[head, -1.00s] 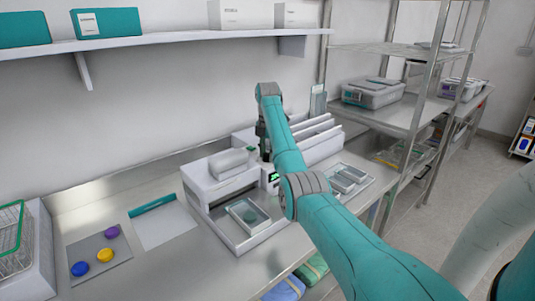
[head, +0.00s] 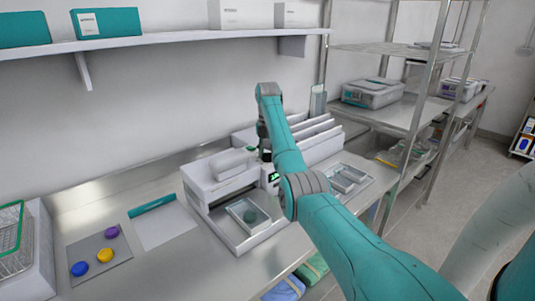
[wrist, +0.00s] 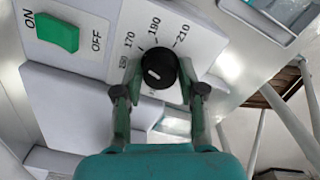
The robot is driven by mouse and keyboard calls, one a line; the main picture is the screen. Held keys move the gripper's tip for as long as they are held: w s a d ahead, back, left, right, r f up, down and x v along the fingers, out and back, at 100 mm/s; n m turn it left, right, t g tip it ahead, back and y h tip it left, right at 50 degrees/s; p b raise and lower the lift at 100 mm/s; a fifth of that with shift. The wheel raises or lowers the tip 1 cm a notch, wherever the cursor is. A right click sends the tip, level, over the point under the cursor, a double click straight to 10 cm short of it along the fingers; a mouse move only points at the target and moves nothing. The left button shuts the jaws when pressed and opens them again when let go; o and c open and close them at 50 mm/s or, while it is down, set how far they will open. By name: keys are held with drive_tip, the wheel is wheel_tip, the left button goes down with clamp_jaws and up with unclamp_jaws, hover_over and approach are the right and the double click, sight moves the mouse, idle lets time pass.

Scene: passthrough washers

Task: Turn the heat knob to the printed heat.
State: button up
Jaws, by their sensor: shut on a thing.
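A black round heat knob (wrist: 160,68) with a short white pointer line sits on a white panel in the wrist view. The numbers 170, 190 and 210 are printed around it, with a further label at the left that is hard to read. The white line lies on the knob's lower left face; its exact setting is unclear. My gripper (wrist: 161,84) has a finger on each side of the knob and is shut on it. In the head view my arm hides the knob.
A green ON/OFF switch (wrist: 57,33) is left of the knob. A white sheet with a teal band (head: 165,226) and a mat with coloured discs (head: 105,254) lie at the left. A wall shelf (head: 170,44) is above.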

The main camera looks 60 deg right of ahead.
drive_tip(key=o, duration=1.2)
drive_tip(key=shift+c, duration=0.2)
